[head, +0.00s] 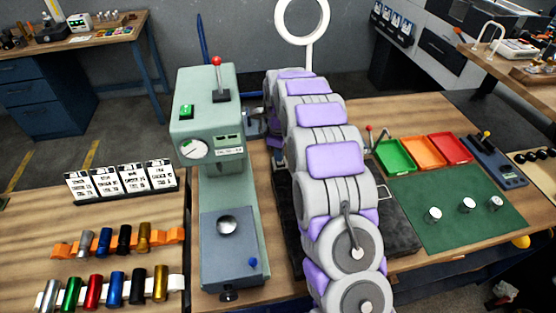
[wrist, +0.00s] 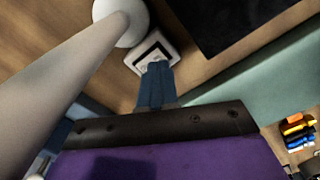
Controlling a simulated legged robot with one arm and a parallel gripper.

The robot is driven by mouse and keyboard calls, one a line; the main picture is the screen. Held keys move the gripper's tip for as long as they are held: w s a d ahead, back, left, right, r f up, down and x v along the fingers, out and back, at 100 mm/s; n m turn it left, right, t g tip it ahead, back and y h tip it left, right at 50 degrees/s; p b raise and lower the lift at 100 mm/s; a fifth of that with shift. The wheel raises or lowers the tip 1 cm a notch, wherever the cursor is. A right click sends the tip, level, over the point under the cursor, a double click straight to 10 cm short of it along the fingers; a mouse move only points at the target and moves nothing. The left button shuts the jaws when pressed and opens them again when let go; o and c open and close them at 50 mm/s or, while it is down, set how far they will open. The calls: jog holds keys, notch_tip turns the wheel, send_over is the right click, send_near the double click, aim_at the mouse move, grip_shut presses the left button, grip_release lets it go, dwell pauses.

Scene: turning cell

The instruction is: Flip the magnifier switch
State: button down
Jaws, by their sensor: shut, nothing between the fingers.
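The magnifier (head: 302,38) is a white ring on a white post, standing beyond my arm in the head view. In the wrist view a thick pale post (wrist: 60,85) rises from a round white base (wrist: 136,22) on the wooden bench. Beside that base is a small switch plate (wrist: 151,47) with a pale frame and a darker inset. My gripper (wrist: 156,72) has blue fingers shut together with nothing between them. Their tips overlap the plate's lower edge in the picture. I cannot tell whether they touch it. The fingers partly hide the plate, so the switch position is unclear.
A green machine (head: 208,110) with a red-knobbed lever stands left of my arm. Green, orange and red trays (head: 450,149) and a green mat (head: 470,200) lie to the right. The post is close to my gripper.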

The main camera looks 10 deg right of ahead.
jog(key=shift+d, duration=0.35)
jog(key=shift+a+f, duration=0.15)
jog(key=shift+a, duration=0.05)
jog(key=shift+d+f, duration=0.1)
jog(key=shift+f, duration=0.55)
dwell(0.5)
jog(key=shift+r, duration=0.15)
jog(key=shift+r+p, duration=1.5)
jog(key=shift+r, duration=1.9)
